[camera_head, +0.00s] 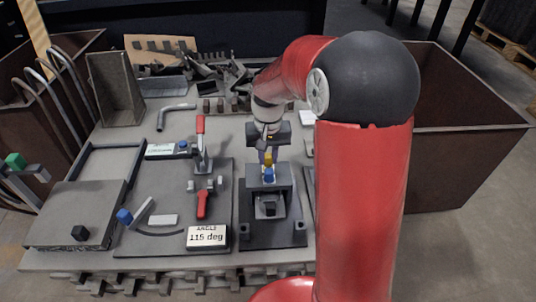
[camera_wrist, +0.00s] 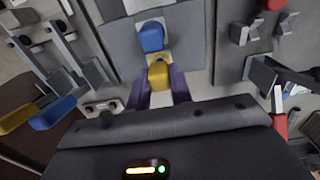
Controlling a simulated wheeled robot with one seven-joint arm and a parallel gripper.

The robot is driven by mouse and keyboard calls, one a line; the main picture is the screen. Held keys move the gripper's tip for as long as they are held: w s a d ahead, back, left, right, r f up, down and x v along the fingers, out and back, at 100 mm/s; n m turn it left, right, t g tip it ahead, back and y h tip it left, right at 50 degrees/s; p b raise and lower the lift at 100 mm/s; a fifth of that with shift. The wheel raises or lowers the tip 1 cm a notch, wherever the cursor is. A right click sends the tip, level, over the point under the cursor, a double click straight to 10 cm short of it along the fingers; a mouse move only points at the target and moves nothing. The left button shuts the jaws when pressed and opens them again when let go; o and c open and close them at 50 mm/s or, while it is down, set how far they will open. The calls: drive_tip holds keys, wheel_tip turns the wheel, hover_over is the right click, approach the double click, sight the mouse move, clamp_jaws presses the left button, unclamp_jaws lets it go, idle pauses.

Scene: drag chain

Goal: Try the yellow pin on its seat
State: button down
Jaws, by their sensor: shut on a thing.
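The yellow pin (camera_head: 268,158) is at the grey fixture block (camera_head: 283,184) right of the table's middle. It also shows in the wrist view (camera_wrist: 158,75) between the two purple fingers of my gripper (camera_wrist: 160,83). My gripper is shut on the yellow pin and points down at the fixture. A blue-topped pin (camera_wrist: 151,37) stands on the fixture close beside the yellow one, and in the head view (camera_head: 268,174) it is just in front. The pin's lower end and its seat are hidden, so I cannot tell how deep it sits.
Left of the fixture is a plate with red-handled clamps (camera_head: 201,204) and a sign (camera_head: 207,237) reading 115 deg. A grey tray (camera_head: 75,212) is at the left. Loose dark parts (camera_head: 221,76) lie at the back. A rusty bin (camera_head: 460,135) stands at the right.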

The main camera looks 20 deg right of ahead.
sight(268, 155)
drive_tip(key=shift+f+b, duration=0.55)
drive_tip(key=shift+f, duration=0.4)
idle(0.6)
drive_tip(key=c, duration=1.2)
unclamp_jaws()
drive_tip(key=shift+o, duration=0.2)
drive_tip(key=shift+r+p, duration=0.55)
drive_tip(key=shift+r, duration=3.4)
